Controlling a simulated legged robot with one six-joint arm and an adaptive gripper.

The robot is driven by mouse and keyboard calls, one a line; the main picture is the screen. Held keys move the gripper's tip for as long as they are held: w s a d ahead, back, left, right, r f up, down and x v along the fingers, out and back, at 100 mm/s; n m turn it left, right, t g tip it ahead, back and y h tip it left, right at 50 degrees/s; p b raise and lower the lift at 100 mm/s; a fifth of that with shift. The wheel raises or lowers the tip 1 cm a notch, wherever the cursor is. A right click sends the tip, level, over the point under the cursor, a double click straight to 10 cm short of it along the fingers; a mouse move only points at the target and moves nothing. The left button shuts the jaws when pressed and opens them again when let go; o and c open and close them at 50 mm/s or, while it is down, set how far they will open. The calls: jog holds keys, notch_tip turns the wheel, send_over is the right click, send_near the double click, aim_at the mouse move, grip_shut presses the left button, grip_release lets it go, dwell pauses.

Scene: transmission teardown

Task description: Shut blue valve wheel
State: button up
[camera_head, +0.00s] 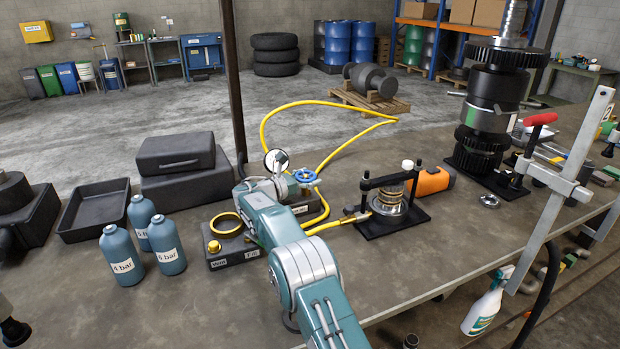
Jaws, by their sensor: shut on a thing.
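The blue valve wheel (306,175) sits on a fitting behind the end of my arm, near the middle of the bench. A round white pressure gauge (276,160) stands just left of it. My arm reaches up from the bottom edge. My gripper (293,183) is at the left side of the wheel and appears shut on it. Its fingertips are small and partly hidden by my own wrist. A dark block with a brass ring (226,224) lies left of my forearm. The yellow hose (328,226) runs from the fitting to a black clamp fixture (392,206).
Several blue-grey bottles (122,255) stand front left on the bench (440,262). An empty black tray (95,208) and dark cases (177,165) lie behind them. An orange object (434,181), a tall gear assembly (492,105) and a grey upright clamp (568,180) stand right.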

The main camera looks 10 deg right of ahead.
aim_at(309, 173)
jog(key=shift+a+r, duration=0.1)
jog(key=shift+a, duration=0.05)
jog(key=o, duration=0.8)
jog(key=shift+w, duration=0.1)
notch_tip(309, 173, up, 10)
jog(key=shift+a+f, duration=0.1)
